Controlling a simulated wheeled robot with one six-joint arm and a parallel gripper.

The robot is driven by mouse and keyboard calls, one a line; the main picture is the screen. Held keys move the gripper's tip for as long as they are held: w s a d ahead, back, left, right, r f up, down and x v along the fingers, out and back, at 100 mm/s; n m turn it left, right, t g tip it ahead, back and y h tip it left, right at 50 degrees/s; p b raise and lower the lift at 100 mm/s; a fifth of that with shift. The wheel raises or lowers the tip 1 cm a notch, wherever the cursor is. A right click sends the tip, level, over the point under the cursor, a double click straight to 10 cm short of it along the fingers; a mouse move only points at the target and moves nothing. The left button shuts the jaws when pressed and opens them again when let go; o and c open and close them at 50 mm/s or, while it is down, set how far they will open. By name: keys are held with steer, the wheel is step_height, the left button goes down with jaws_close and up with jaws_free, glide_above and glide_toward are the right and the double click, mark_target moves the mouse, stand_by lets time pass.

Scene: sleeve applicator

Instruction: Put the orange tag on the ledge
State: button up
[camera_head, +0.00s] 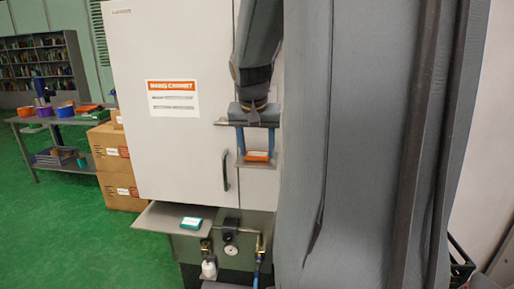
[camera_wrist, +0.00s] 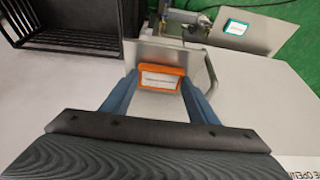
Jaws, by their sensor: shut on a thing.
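The orange tag (camera_head: 257,156) has a white label face and sits between the blue fingers of my gripper (camera_head: 257,150). In the wrist view the tag (camera_wrist: 160,79) shows between both fingertips (camera_wrist: 159,84), and my gripper is shut on it. A small grey plate (camera_head: 258,165) lies just below or behind the tag; I cannot tell if they touch. It also shows in the wrist view (camera_wrist: 150,52). A wider grey ledge (camera_head: 160,217) juts out lower left, with a teal tag (camera_head: 191,223) on it. That ledge also shows in the wrist view (camera_wrist: 275,32).
A white cabinet (camera_head: 170,150) with a dark handle (camera_head: 226,170) stands directly behind my gripper. A gauge and valve pipework (camera_head: 231,245) sit under the cabinet. A black crate (camera_wrist: 70,30) is in the wrist view. Cardboard boxes (camera_head: 115,165) and a table (camera_head: 30,120) stand left.

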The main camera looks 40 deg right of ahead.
steer(key=shift+f, duration=0.1)
steer(key=o, duration=1.1)
steer(key=shift+r, duration=0.5)
steer(key=b+v, duration=0.1)
steer(key=v, duration=1)
steer(key=a+f+n+y, duration=0.2)
steer(key=a+f+n, duration=0.4)
steer(key=a+f, duration=1)
steer(key=s+a+f+n, duration=0.1)
steer(key=s+a+f, duration=0.1)
steer(key=a+f, duration=0.1)
steer(key=s+a+f+n+g+y, duration=0.1)
steer(key=s+a+f, duration=0.1)
steer(key=f, duration=0.3)
steer(key=s+a+f+n+g, duration=0.1)
steer(key=s+a+f+n, duration=0.1)
steer(key=a+f, duration=0.2)
steer(key=shift+s+f, duration=0.3)
steer(key=shift+f, duration=0.15)
